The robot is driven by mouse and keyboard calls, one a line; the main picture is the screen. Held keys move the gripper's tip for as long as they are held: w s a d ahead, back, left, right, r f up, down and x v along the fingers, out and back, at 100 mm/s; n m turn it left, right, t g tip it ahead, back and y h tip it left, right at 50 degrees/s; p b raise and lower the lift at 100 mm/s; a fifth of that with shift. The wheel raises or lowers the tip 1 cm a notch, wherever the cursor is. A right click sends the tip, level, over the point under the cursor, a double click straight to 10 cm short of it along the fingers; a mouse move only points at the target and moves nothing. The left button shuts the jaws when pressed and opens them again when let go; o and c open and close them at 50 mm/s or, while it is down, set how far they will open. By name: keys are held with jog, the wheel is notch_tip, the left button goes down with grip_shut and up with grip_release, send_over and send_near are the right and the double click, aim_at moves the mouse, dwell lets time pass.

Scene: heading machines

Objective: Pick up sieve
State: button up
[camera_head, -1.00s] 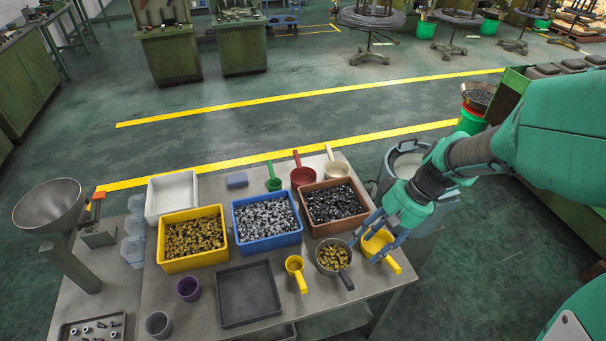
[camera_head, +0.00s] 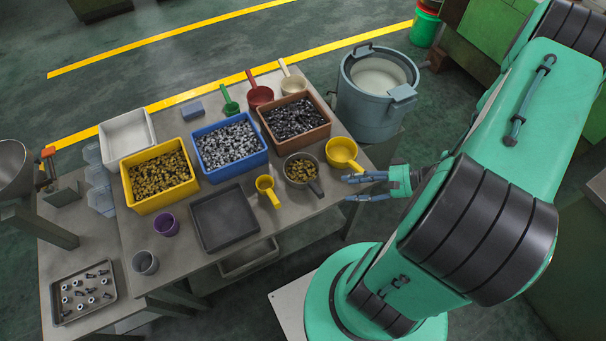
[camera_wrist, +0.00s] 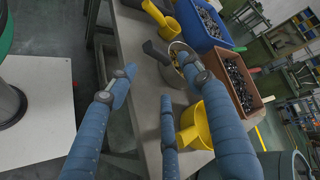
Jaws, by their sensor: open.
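A round grey pan with a dark handle (camera_head: 301,166), which I take for the sieve, stands on the table near its front right edge. Small brass-coloured parts lie in it. In the wrist view the pan (camera_wrist: 178,54) is ahead, its handle pointing left toward the table edge. My gripper (camera_head: 346,188) is open and empty, to the right of the pan at the table's right edge. In the wrist view its spread fingers (camera_wrist: 160,84) frame the pan's handle and part of the table, apart from the pan as far as I can tell.
A yellow scoop (camera_head: 343,152) stands close right of the pan, and a smaller yellow one (camera_head: 267,188) left of it. Behind are a brown bin (camera_head: 319,131), a blue bin (camera_head: 210,172) and a yellow bin (camera_head: 152,207). A grey bucket (camera_head: 361,119) stands beyond the table.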

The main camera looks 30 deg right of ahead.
aim_at(316, 190)
jog(key=shift+s+d+f+t, duration=0.1)
jog(key=shift+s+f+t, duration=0.1)
jog(key=shift+f+t, duration=0.3)
jog(key=shift+f, duration=0.1)
jog(key=shift+b+x, duration=0.45)
jog(key=shift+x, duration=3.85)
jog(key=shift+f, duration=0.2)
jog(key=shift+b+x, duration=0.4)
jog(key=shift+x, duration=2.1)
jog(key=shift+s+f, duration=0.15)
jog(key=shift+f, duration=0.05)
jog(key=shift+c, duration=0.2)
